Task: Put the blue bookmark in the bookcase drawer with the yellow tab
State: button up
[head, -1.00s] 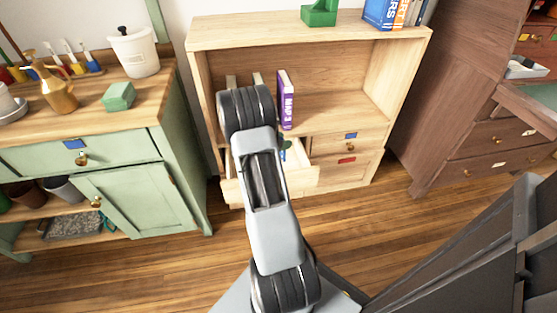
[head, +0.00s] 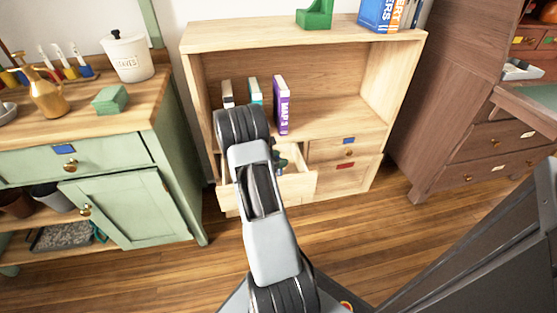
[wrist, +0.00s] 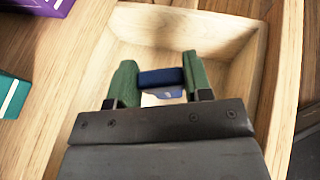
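My gripper (wrist: 160,80) has green fingers and reaches over an open wooden drawer (wrist: 190,20) in the wrist view. The blue bookmark (wrist: 160,77) spans the gap between the fingers and touches both; it is held above the drawer floor. In the head view, the pulled-out drawer (head: 302,187) is at the lower left of the wooden bookcase (head: 290,38). My arm covers part of the drawer front, and no yellow tab shows. My gripper is mostly hidden behind the arm there.
Closed drawers with a blue tab (head: 348,141) and a red tab (head: 345,165) are right of the open drawer. A purple book (head: 281,105) stands on the shelf above. A green cabinet (head: 125,180) is left, a brown desk (head: 440,120) right. Wooden floor lies clear in front.

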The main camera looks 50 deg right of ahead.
jog(key=o, duration=0.5)
jog(key=shift+c, duration=0.2)
jog(key=shift+r+p, duration=0.35)
jog(key=p+v, duration=0.4)
jog(key=v, duration=0.8)
jog(key=s+a+r+m+t+y, duration=0.2)
jog(key=s+a+r+m+y, duration=0.1)
jog(key=a, duration=0.6)
jog(key=s+a+r+m+t+y, duration=0.2)
jog(key=a+r+m+y, duration=0.3)
jog(key=a, duration=0.5)
jog(key=s+a+r+m+t+y, duration=0.3)
jog(key=s+a+r+m+y, duration=0.1)
jog(key=a, duration=0.6)
notch_tip(320, 180, up, 3)
jog(key=shift+s+a+f+m+y, duration=0.35)
jog(key=shift+s+m, duration=0.3)
jog(key=shift+m, duration=0.55)
jog(key=shift+d+r, duration=0.1)
jog(key=shift+r, duration=0.05)
